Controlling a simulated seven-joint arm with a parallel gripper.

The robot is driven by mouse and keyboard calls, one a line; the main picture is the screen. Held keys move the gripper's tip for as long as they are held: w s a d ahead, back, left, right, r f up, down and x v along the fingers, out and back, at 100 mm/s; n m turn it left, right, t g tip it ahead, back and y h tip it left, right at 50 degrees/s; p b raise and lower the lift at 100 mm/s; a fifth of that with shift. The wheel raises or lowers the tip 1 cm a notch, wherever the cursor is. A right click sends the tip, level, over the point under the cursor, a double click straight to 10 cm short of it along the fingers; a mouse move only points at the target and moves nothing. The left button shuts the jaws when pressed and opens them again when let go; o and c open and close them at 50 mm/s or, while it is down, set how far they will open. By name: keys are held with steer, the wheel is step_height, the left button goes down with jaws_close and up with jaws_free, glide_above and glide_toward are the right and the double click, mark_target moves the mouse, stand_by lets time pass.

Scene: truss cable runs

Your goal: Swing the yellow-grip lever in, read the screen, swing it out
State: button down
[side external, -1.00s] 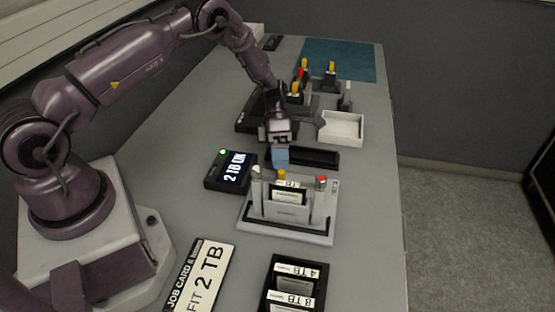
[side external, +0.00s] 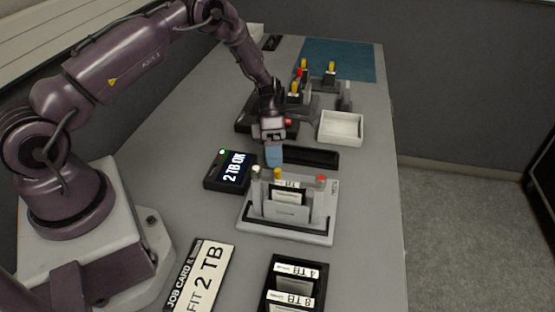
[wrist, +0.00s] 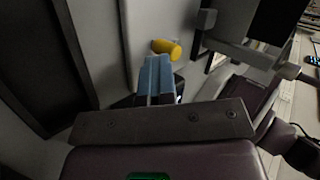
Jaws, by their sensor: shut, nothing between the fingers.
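The yellow-grip lever (side external: 277,174) stands at the back of the light grey dock (side external: 246,226), behind an upright labelled cartridge (side external: 288,197). Its yellow knob also shows in the wrist view (wrist: 167,48), just beyond my fingertips. My gripper (side external: 274,156), with blue fingers, points down just behind and above the knob. The fingers are shut with nothing between them; in the wrist view they lie together (wrist: 154,78). I cannot tell whether they touch the knob. The screen (side external: 233,168) left of the dock reads "2 TB OK", with a green light on its box.
White-tipped (side external: 256,172) and red-tipped (side external: 321,181) posts flank the cartridge. A job card (side external: 205,275) reads "FIT 2 TB". A dark rack (side external: 268,290) holds labelled cartridges. A black tray (side external: 315,157), a white tray (side external: 341,127) and another fixture with yellow-topped parts (side external: 295,88) stand behind.

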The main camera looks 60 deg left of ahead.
steer(key=v, duration=0.9)
steer(key=shift+a, duration=0.2)
steer(key=shift+r, duration=0.1)
